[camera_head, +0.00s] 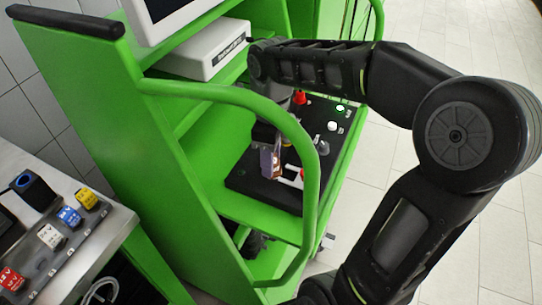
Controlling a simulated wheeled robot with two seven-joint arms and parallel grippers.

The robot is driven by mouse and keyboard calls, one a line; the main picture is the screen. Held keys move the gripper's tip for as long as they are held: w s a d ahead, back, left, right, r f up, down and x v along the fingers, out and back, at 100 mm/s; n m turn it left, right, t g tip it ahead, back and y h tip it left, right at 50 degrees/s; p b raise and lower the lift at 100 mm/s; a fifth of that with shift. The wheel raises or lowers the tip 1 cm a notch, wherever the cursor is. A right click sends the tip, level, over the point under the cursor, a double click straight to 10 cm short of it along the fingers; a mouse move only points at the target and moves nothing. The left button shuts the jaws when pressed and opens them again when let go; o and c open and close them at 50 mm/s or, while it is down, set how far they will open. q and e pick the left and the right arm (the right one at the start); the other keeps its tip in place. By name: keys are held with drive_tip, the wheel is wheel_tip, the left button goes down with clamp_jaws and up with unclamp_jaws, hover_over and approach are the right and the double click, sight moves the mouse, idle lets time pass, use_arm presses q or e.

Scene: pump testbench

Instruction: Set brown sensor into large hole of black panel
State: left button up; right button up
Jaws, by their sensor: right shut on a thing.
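The black panel (276,192) lies on a green shelf of the testbench. My right arm comes in from the right and reaches down over the panel. My right gripper (270,150) is partly hidden behind the green tube rail and its own wrist. It is shut on the brown sensor (276,167), of which a small brown part shows just over the panel's left half. I cannot tell whether the sensor touches the panel, and the large hole cannot be made out. My left gripper is not in view.
A curved green rail (237,97) passes in front of the panel. The panel carries a red knob (300,97) and lit buttons (341,108). A white box (208,52) sits above. A grey table (98,240) at lower left holds several coloured blocks.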

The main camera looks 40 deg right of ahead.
drive_tip(key=o, duration=1.3)
drive_tip(key=shift+o, duration=0.4)
drive_tip(key=o, duration=0.3)
drive_tip(key=shift+r, duration=0.25)
drive_tip(key=shift+r+p, duration=3.05)
drive_tip(key=shift+r, duration=0.75)
